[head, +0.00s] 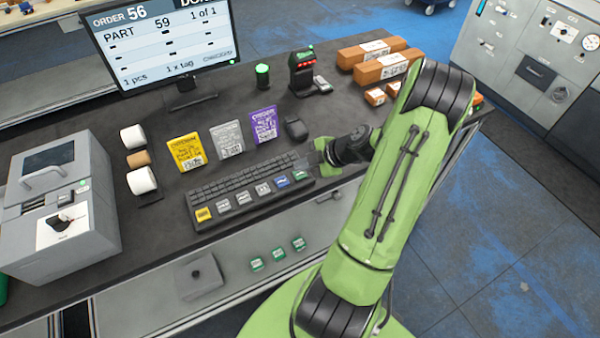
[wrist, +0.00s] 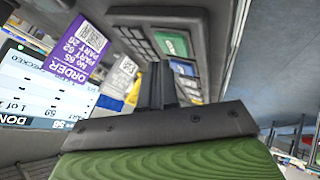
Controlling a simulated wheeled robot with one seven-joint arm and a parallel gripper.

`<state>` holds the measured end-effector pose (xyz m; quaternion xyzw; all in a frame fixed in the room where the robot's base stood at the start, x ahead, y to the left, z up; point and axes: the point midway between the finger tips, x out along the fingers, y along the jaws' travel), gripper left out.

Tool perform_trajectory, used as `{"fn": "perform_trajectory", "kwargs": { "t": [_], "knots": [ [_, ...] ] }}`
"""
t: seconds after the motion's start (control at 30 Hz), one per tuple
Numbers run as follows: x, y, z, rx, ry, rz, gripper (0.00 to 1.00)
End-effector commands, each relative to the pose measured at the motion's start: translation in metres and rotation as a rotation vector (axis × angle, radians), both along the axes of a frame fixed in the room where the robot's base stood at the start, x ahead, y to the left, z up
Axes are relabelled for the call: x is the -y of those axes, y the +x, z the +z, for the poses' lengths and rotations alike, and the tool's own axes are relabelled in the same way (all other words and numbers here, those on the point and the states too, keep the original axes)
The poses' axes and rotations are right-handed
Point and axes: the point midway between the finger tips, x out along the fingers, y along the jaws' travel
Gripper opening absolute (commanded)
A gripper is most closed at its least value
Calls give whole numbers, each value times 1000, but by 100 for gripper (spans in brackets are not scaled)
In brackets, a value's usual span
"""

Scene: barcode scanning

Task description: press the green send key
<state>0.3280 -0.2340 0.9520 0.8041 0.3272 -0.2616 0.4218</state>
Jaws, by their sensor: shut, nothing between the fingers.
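The green key (head: 299,175) is at the right end of the front row of large keys on the dark keyboard (head: 215,190). It also shows in the wrist view (wrist: 172,43), just beyond the fingertips. My gripper (head: 314,162) is shut and empty, beside the keyboard's right end and close to the green key. In the wrist view its dark fingers (wrist: 157,70) are together and point toward the keys. I cannot tell whether they touch the green key. A blue key (head: 282,182) is to the left of the green one.
A monitor (head: 160,50) shows order 56, part 59. Yellow, grey and purple cards (head: 263,124) stand behind the keyboard, with a dark mouse-like object (head: 296,129) nearby. A grey printer (head: 60,200) stands at the left. Brown boxes (head: 380,68) lie at the back right.

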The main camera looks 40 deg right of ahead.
Motion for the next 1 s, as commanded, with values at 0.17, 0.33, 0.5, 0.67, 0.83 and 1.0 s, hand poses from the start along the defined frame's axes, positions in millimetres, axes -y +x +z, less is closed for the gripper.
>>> {"fn": "perform_trajectory", "kwargs": {
  "t": [0.17,0.33,0.5,0.67,0.83,1.0],
  "knots": [
    [0,0,0,0,0,0,0],
    [0,0,0,0,0,0,0],
    [0,0,-1,0,0,0,0],
    [0,0,-7,0,-1,1,0],
    [0,0,-10,0,-1,1,0],
    [0,0,-8,0,-1,1,0]
  ]
}}
